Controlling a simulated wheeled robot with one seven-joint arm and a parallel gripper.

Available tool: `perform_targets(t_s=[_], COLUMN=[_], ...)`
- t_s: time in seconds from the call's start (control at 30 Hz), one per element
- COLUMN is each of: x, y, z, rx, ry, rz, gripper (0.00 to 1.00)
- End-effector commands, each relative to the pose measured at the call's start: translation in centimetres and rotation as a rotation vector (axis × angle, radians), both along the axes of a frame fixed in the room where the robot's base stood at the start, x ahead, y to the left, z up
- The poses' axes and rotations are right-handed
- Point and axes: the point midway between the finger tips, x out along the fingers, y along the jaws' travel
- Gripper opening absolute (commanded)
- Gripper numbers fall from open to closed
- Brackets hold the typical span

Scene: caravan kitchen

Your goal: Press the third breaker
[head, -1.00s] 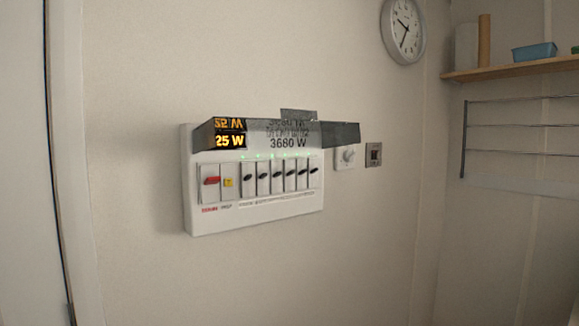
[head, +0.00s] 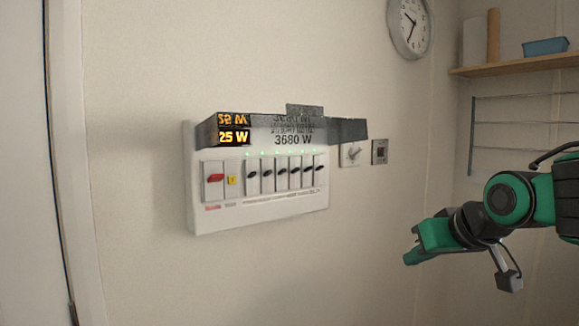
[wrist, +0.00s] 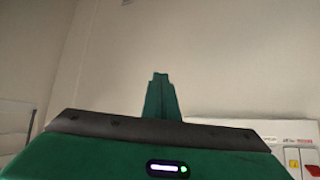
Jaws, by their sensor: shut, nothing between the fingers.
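The white breaker panel (head: 260,212) hangs on the wall, its front lid raised. It has a red switch (head: 214,178), a small yellow button (head: 231,180) and a row of several black-lever breakers. The third black-lever breaker from the left (head: 281,174) has a green light above it, like its neighbours. My green gripper (head: 410,257) is to the right of and below the panel, apart from it.
A display reads 25 W (head: 233,137). A dial (head: 350,153) and a small wall switch (head: 380,152) are right of the panel. A clock (head: 409,27), a shelf (head: 515,64) and a wire rack (head: 520,122) are farther right. The wall below the panel is clear.

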Motion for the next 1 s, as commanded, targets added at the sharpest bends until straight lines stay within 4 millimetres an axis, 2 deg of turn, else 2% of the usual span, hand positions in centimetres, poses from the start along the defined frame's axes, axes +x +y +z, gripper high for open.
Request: perform_targets(t_s=[0.03, 0.1, 0.2, 0.33, 0.4, 0.5, 0.83, 1.0], x=[1.5, 2.6, 2.9, 2.2, 1.9, 1.6, 1.7, 2.7], y=[3.6, 8.2, 13.6, 18.0, 19.2, 20.0, 20.0, 20.6], z=[3.3, 7.7, 13.0, 17.4, 18.7, 19.4, 19.4, 19.2], rx=[0.011, 0.036, 0.078, 0.123, 0.137, 0.146, 0.146, 0.146], ry=[-0.098, -0.226, -0.372, -0.489, -0.523, -0.543, -0.543, -0.541], rz=[0.082, 0.184, 0.297, 0.389, 0.417, 0.433, 0.433, 0.431], gripper=[0.0, 0.0, 0.0, 0.0, 0.0, 0.0, 0.0, 0.0])
